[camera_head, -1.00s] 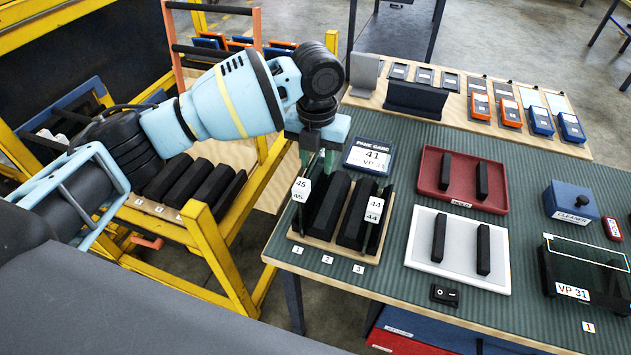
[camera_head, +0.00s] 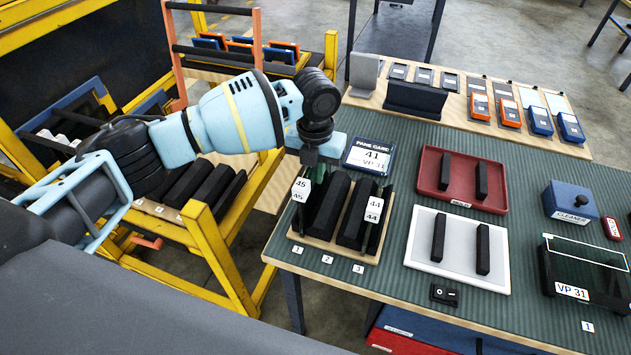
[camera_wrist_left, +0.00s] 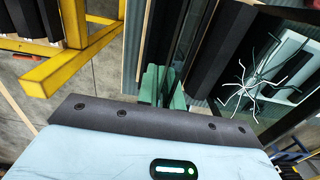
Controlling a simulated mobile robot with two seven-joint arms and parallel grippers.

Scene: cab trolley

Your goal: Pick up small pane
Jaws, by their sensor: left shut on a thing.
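A wooden rack (camera_head: 342,252) at the table's near left corner holds thin upright panes between black blocks. A pane labelled 45 (camera_head: 301,190) stands at slot 1 and a pane labelled 44 (camera_head: 374,211) at the right side. My left gripper (camera_head: 314,170) is low over the back of the 45 pane and shut on its top edge. In the left wrist view its green fingertips (camera_wrist_left: 163,88) are close together. A cracked glass pane (camera_wrist_left: 258,85) also shows there; I cannot tell which one it is. My right gripper is out of view.
Right of the rack are a white tray (camera_head: 419,263) and a red tray (camera_head: 463,206), each with black bars. A yellow trolley (camera_head: 222,250) is to the left.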

